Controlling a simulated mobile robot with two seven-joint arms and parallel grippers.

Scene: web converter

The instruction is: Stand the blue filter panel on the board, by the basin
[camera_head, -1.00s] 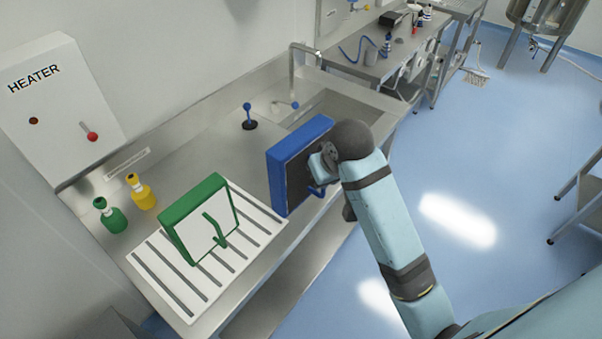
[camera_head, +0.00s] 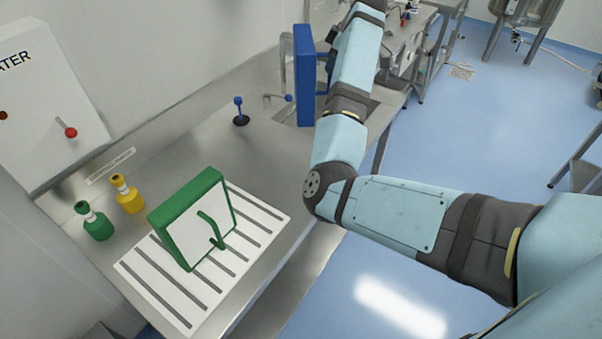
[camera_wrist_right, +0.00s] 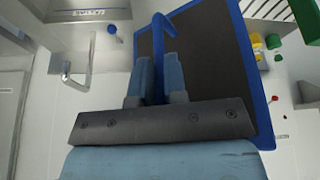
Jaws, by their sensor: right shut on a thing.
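The blue filter panel (camera_head: 304,76) is held upright in the air near the basin (camera_head: 290,116) in the head view, edge toward the camera. In the right wrist view its dark face and blue rim (camera_wrist_right: 212,60) fill the middle. My right gripper (camera_wrist_right: 157,70) is shut on the panel's blue handle; in the head view it is mostly hidden behind the panel and my arm. The white slotted board (camera_head: 255,222) lies on the steel counter, with a green-framed panel (camera_head: 192,218) standing on it. My left gripper is not in view.
A green bottle (camera_head: 96,224) and a yellow bottle (camera_head: 128,196) stand left of the board. A blue-knobbed lever (camera_head: 239,112) rises from the counter between board and basin. A heater box (camera_head: 45,110) is on the wall. The board's right part is bare.

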